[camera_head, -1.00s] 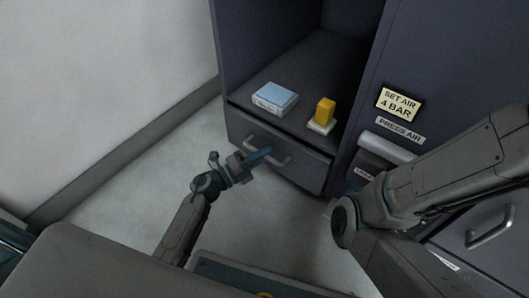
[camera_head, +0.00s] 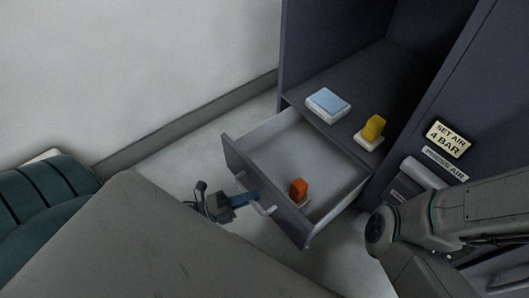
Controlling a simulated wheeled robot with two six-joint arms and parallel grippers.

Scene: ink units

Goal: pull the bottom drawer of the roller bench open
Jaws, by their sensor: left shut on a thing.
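The bottom drawer (camera_head: 263,185) of the roller bench (camera_head: 340,70) stands well out from the cabinet, and its pale inside shows. An orange-red block on a light base (camera_head: 299,189) is in the drawer near its front. My left gripper (camera_head: 252,199) is at the drawer's front, shut on the bar handle (camera_head: 264,209). Part of the handle is hidden behind the fingers. My right arm comes in from the right, but its gripper is out of the picture.
On the shelf above the drawer lie a light-blue box (camera_head: 328,104) and a yellow block on a white base (camera_head: 373,128). Signs (camera_head: 449,139) are on the panel at right. A wall is at left, with a strip of bare floor (camera_head: 185,160) beside the drawer.

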